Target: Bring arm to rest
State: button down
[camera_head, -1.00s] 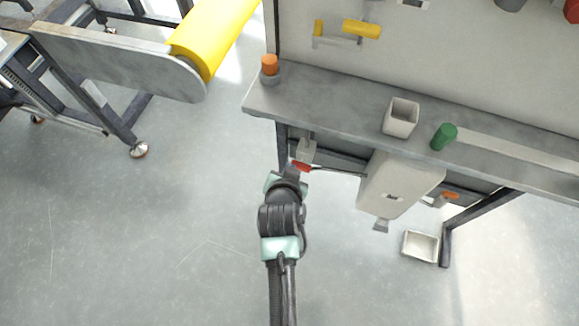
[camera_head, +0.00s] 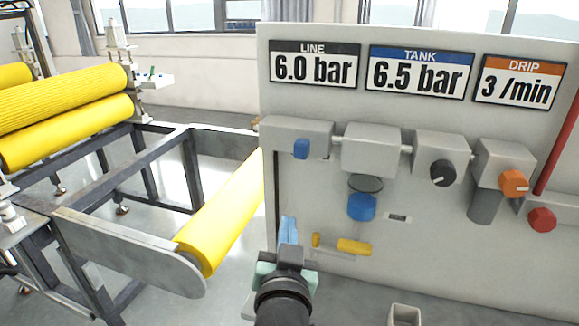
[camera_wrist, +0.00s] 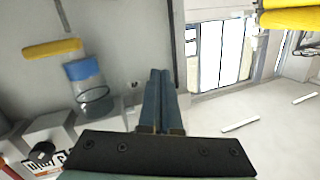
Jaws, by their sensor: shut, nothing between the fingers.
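My gripper (camera_head: 288,230) is raised in front of the left edge of the panel in the head view, with its blue fingers pointing up. The two fingers are together with nothing between them. In the wrist view my gripper (camera_wrist: 157,92) also shows its fingers closed side by side. The fingers appear clear of the panel, with the yellow lever (camera_head: 353,247) to their right.
The upright panel (camera_head: 420,240) carries pressure signs, a blue bowl (camera_head: 362,206), an orange knob (camera_head: 514,183) and a red knob (camera_head: 542,219). A yellow roller (camera_head: 222,220) on a metal frame stands left. A grey open box (camera_head: 404,315) shows at the bottom.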

jog(key=s+r+n+t+p, duration=0.1)
jog(key=s+r+t, duration=0.1)
jog(key=r, duration=0.9)
jog(key=s+r+t+p, duration=0.1)
jog(key=s+r+t, duration=0.15)
jog(key=r, duration=0.75)
jog(key=s+r+n+t, duration=0.1)
jog(key=s+r+t, duration=0.2)
jog(key=s+r, duration=0.3)
jog(key=s+r+t+p, duration=0.1)
jog(key=s+r+t, duration=0.2)
jog(key=r, duration=1)
jog(key=s, duration=0.3)
jog(key=shift+s+d+n+y, duration=0.15)
jog(key=shift+s+n+y, duration=0.15)
jog(key=shift+s+n, duration=0.1)
